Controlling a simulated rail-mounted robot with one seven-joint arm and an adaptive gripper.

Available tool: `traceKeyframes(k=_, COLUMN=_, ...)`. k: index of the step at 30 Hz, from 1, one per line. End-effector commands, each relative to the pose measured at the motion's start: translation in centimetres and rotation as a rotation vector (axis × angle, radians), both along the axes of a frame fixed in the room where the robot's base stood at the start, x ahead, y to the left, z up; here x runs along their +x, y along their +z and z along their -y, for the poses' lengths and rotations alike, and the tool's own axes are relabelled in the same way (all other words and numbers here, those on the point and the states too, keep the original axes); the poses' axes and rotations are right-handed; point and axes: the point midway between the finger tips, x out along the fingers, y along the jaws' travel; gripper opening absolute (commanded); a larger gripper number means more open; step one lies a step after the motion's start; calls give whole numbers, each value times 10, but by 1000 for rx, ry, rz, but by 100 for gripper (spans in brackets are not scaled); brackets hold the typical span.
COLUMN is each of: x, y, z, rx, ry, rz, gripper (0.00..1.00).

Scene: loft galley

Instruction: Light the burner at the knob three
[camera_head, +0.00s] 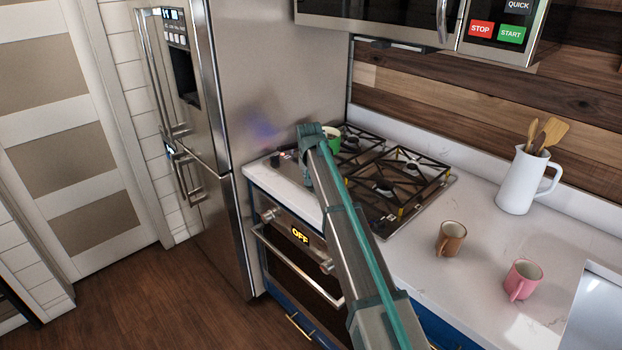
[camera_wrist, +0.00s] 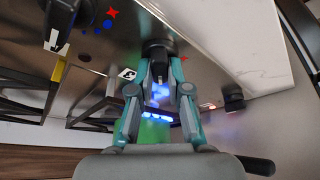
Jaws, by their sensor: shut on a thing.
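In the wrist view, my gripper (camera_wrist: 160,68) has its teal fingers closed around a dark round knob (camera_wrist: 159,47) on the steel cooktop panel. A small tag reading 3 (camera_wrist: 127,74) lies beside this knob. A row of blue-white light like flames (camera_wrist: 157,115) glows beyond the fingers, by a green object. In the head view, the cooktop (camera_head: 408,180) has black grates, and a green mug (camera_head: 332,139) stands at its far left. My arm hides the gripped knob and my fingertips there. A bluish glow shows on the fridge side.
Other knobs (camera_wrist: 233,102) and (camera_wrist: 58,22) flank the gripped one. The fridge (camera_head: 275,80) stands left of the cooktop; a microwave (camera_head: 385,20) hangs above. A brown mug (camera_head: 450,240), pink mug (camera_head: 523,281) and white utensil jug (camera_head: 522,185) stand on the counter. The oven display (camera_head: 300,234) reads OFF.

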Motion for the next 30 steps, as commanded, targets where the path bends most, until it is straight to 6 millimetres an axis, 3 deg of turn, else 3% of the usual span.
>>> traceKeyframes(k=9, x=0, y=0, z=-1, rx=0, ry=-141, rz=-2, gripper=0)
traceKeyframes(k=26, x=0, y=0, z=-1, rx=0, ry=-171, rz=-2, gripper=0)
traceKeyframes(k=27, x=0, y=0, z=-1, rx=0, ry=-171, rz=-2, gripper=21)
traceKeyframes(k=30, x=0, y=0, z=-1, rx=0, ry=-171, rz=-2, gripper=38)
